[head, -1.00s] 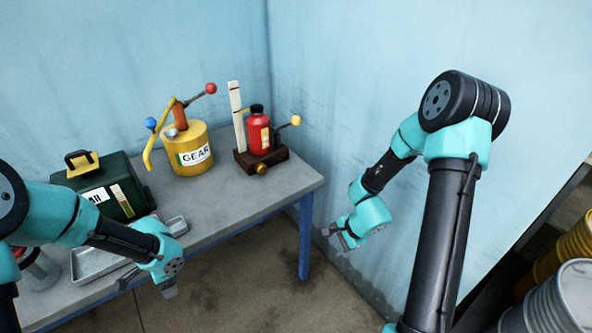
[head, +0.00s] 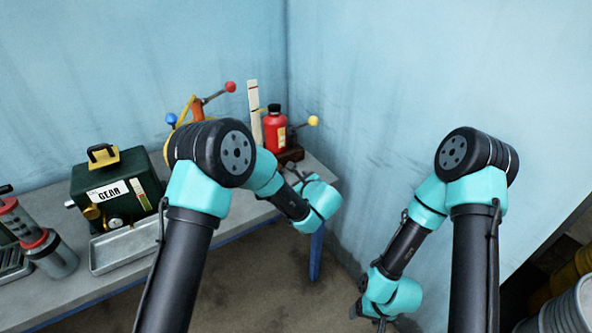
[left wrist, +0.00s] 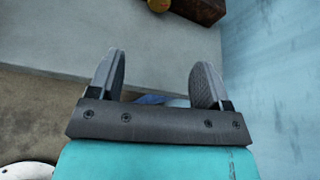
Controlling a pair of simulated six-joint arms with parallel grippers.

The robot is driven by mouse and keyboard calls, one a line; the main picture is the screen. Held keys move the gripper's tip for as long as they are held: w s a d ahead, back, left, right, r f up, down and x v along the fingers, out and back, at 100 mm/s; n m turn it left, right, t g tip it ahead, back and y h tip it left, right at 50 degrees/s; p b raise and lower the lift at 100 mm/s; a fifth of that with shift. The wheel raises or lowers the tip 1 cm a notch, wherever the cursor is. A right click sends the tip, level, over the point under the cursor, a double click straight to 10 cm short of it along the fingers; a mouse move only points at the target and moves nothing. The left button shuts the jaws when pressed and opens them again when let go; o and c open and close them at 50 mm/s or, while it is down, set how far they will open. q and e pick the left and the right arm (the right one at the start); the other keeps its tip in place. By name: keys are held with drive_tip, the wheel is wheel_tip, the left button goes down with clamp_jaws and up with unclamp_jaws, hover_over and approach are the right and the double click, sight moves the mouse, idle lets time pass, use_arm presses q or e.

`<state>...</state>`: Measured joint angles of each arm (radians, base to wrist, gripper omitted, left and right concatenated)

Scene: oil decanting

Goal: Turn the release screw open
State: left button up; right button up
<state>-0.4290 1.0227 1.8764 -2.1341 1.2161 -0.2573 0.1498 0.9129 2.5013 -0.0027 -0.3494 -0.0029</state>
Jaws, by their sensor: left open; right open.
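A red bottle jack (head: 275,130) with a black cap and a yellow-tipped lever stands on a dark brown base (head: 291,155) at the table's far right corner. In the left wrist view, a round brass knob (left wrist: 158,4), probably the release screw, shows at the top edge beside the brown base (left wrist: 200,8). The knob is hidden in the head view. My left gripper (head: 290,175) is open and empty in front of the base; its fingers (left wrist: 158,78) are apart from the knob. My right gripper (head: 367,313) hangs low off the table, open and empty.
A striped white gauge (head: 254,112) stands behind the jack. My left arm mostly hides a yellow can with a red-knobbed lever (head: 215,93). A green box (head: 115,180), metal tray (head: 125,249) and grey cylinder (head: 52,256) stand left. Barrels (head: 565,310) are at right.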

use_arm(q)
drive_tip(key=shift+a, duration=0.1)
drive_tip(key=x, duration=1.7)
drive_tip(key=shift+w, duration=0.15)
drive_tip(key=c, duration=0.9)
